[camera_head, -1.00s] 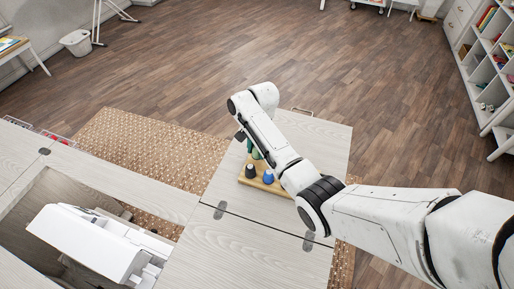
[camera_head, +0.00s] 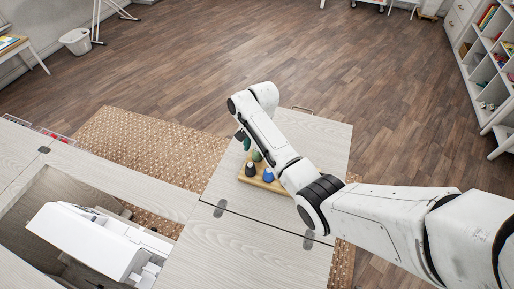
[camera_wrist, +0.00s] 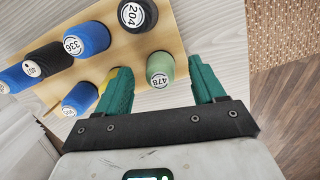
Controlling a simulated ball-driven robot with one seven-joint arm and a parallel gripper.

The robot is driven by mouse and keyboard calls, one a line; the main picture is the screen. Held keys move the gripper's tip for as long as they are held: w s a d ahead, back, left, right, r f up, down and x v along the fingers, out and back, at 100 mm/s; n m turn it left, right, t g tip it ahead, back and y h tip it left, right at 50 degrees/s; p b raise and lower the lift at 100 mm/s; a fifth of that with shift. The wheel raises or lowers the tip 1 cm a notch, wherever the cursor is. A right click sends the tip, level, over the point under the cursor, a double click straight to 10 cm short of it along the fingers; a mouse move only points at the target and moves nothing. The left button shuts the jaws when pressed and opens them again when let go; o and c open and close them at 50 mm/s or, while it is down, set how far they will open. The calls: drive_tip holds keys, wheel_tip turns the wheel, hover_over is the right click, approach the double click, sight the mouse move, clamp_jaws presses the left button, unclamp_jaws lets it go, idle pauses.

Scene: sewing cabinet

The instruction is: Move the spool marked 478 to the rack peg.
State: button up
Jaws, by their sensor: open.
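The pale green spool marked 478 (camera_wrist: 160,71) stands at the edge of a wooden board (camera_wrist: 183,42), its label facing the wrist camera. My gripper (camera_wrist: 158,72) is open, with one green finger on each side of this spool. Whether either finger touches it is unclear. In the head view, my gripper (camera_head: 247,144) is partly hidden by my arm, over the far part of the board (camera_head: 249,180). I cannot make out a bare rack peg in either view.
A black spool marked 204 (camera_wrist: 137,14), a blue spool marked 336 (camera_wrist: 86,40), a yellow spool (camera_wrist: 106,84) and several other blue and black spools stand close by on the board. The light tabletop (camera_head: 245,240) is clear in front. A white sewing machine (camera_head: 95,243) sits at left.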

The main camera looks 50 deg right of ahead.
wheel_tip(320, 180, up, 11)
drive_tip(key=d+p, duration=0.1)
drive_tip(key=shift+d+f, duration=0.15)
drive_tip(key=shift+d, duration=0.15)
drive_tip(key=shift+w, duration=0.15)
idle(0.5)
drive_tip(key=s+a+f+n, duration=0.3)
drive_tip(key=s+a+n, duration=0.1)
drive_tip(key=s+a, duration=0.1)
drive_tip(key=s+a+f+n+h, duration=0.1)
drive_tip(key=s+a+f+n, duration=0.2)
drive_tip(key=s+a, duration=0.2)
drive_tip(key=s+a+f+n+b, duration=0.1)
drive_tip(key=s+a+f+n, duration=0.2)
drive_tip(key=s, duration=0.6)
drive_tip(key=shift+s+a+f+n+t, duration=0.2)
drive_tip(key=shift+a+n, duration=0.2)
drive_tip(key=shift+a, duration=0.25)
drive_tip(key=shift+s+a+f+n+t, duration=0.1)
drive_tip(key=shift+a+n+t, duration=0.1)
drive_tip(key=shift+a+n, duration=0.3)
drive_tip(key=s+a+r+n+h, duration=0.1)
drive_tip(key=s+r+n, duration=0.1)
drive_tip(key=s, duration=0.5)
drive_tip(key=shift+a+n, duration=0.15)
drive_tip(key=shift+n, duration=0.65)
